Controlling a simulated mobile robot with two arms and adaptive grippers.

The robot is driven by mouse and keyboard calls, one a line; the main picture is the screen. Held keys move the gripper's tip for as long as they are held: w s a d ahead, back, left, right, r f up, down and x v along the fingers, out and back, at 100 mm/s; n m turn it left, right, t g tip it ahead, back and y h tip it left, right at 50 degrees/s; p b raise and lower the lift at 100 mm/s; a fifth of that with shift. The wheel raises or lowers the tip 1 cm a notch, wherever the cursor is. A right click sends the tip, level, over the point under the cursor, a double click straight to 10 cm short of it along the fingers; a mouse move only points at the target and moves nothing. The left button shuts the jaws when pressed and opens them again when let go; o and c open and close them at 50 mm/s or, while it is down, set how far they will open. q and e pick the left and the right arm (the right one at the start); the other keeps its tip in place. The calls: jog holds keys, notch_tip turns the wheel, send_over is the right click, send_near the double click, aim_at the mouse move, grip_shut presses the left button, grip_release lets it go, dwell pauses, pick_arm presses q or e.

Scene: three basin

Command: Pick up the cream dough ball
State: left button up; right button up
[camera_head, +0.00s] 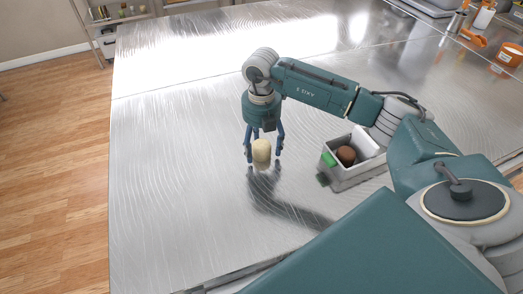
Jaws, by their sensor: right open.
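The cream dough ball (261,154) shows as a pale, rounded, upright shape on the steel table (170,190), near its middle. My right gripper (263,156) points down over it with its fingers spread open. One finger is on the left of the ball and one on the right, with the ball between them. I cannot tell whether either finger touches it. My left gripper is not in view.
A grey bin (352,178) with a brown round item (346,155), a white item and a green item stands right of the gripper. An orange container (509,55) and bottles are at the far right. The table's left side is clear.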

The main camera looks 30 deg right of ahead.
jog(key=c, duration=1.3)
jog(key=shift+r, duration=0.15)
